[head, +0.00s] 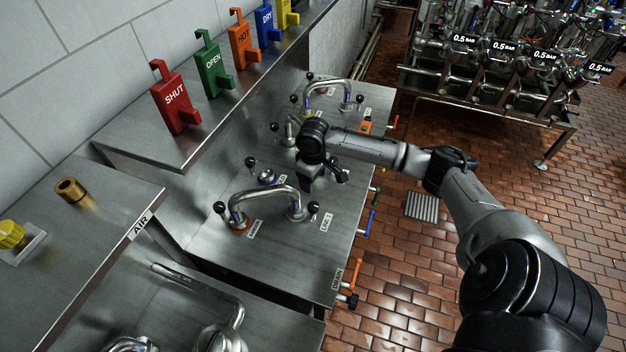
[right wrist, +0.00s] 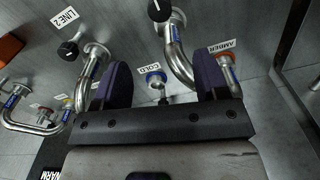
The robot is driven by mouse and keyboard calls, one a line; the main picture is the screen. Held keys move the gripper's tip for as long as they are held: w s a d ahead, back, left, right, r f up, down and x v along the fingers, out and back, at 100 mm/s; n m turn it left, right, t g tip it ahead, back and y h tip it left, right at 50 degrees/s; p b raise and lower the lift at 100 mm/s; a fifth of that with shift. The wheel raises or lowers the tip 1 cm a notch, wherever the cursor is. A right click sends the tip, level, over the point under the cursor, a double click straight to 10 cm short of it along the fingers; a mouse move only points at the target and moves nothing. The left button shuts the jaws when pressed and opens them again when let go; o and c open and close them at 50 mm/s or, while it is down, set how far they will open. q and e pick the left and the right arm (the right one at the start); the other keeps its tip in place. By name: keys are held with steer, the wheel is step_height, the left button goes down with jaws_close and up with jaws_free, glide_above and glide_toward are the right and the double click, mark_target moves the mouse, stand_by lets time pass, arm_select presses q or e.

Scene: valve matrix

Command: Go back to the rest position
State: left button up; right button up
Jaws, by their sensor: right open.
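My right arm reaches in from the right over the steel valve panel (head: 285,255). My right gripper (head: 321,180) points down above the panel, between the near bent pipe (head: 262,196) and the far one (head: 330,84). In the right wrist view its two dark purple fingers (right wrist: 164,84) stand apart, with nothing held between them. A blue-ringed port (right wrist: 155,78) beside the COLD label (right wrist: 148,68) shows beyond the gap. The AMBER label (right wrist: 221,46) and LINE 2 label (right wrist: 64,16) lie to either side. My left gripper is not in view.
Red SHUT (head: 175,100), green OPEN (head: 212,68), orange HOT and blue DRY tags stand on the ledge at the upper left. Black-knobbed levers stand around the pipes. A rack with gauges (head: 490,75) is at the upper right.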

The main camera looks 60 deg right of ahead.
stand_by(0.6)
steer(key=w+a+r+n+t+h, duration=0.4)
steer(key=w+r+n+t, duration=0.1)
steer(key=r, duration=0.2)
steer(key=s+a+t, duration=0.3)
steer(key=s+a, duration=0.1)
steer(key=a, duration=0.8)
steer(key=s+a+f+m+g+y, duration=0.1)
steer(key=s+a+f+g+y, duration=0.1)
steer(key=s+a+f, duration=0.7)
steer(key=s+a+f+m+g+y, duration=0.2)
steer(key=s+a+f, duration=0.3)
steer(key=s, duration=0.8)
step_height(320, 180, up, 17)
steer(key=s+p, duration=0.1)
steer(key=p, duration=1.6)
steer(key=shift+d+p, duration=0.3)
steer(key=shift+d, duration=0.05)
